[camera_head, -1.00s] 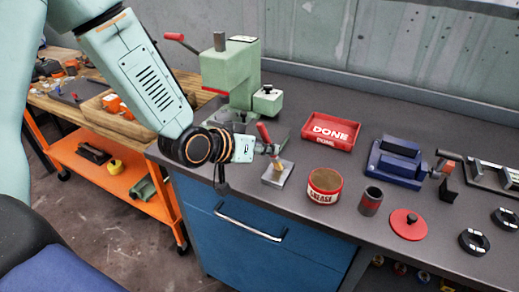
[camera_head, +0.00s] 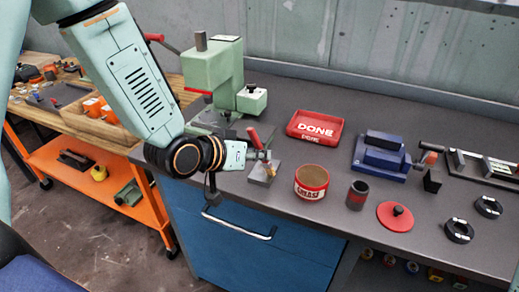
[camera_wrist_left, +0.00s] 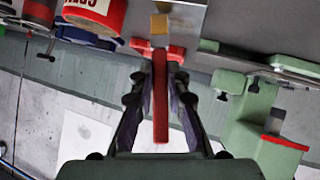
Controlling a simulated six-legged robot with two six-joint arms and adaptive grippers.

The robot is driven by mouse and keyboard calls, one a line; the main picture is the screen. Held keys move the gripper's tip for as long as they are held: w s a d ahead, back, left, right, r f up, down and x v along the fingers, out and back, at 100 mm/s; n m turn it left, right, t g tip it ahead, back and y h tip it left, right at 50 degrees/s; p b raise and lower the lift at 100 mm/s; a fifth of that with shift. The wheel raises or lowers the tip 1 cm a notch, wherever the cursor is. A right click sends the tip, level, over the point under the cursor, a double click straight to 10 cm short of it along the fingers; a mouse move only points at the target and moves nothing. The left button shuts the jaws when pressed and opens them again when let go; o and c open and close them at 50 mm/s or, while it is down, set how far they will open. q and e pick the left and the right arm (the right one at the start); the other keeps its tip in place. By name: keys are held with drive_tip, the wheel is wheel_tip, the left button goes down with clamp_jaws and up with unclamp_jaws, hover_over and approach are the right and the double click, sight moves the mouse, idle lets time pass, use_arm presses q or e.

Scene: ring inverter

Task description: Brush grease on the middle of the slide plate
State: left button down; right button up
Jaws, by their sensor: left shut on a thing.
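My left gripper (camera_head: 264,155) is shut on the red handle of a brush (camera_head: 254,138). The handle also shows between the fingers in the left wrist view (camera_wrist_left: 160,100). The slide plate (camera_head: 261,178) is a small grey plate lying on the bench below the gripper. In the left wrist view the tan bristles (camera_wrist_left: 160,24) appear over the grey plate (camera_wrist_left: 185,14); I cannot tell whether they touch it. The open red grease can (camera_head: 311,183), with brown grease inside, stands just right of the plate. My right gripper is not in view.
A green press (camera_head: 214,72) stands behind the gripper. The red DONE tray (camera_head: 315,127) lies at the back. A dark cylinder (camera_head: 357,195), a red lid (camera_head: 395,217), a blue fixture (camera_head: 381,157) and black rings (camera_head: 458,230) are to the right.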

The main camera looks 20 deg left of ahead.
use_arm(q)
drive_tip(key=shift+w+a+r+p, duration=0.1)
drive_tip(key=shift+a+r+p, duration=0.1)
drive_tip(key=shift+a+p, duration=0.4)
drive_tip(key=a+p, duration=0.2)
drive_tip(key=a, duration=0.2)
drive_tip(key=shift+a+f, duration=0.1)
drive_tip(key=shift+f, duration=0.05)
wheel_tip(320, 180, up, 6)
drive_tip(key=p, duration=0.6)
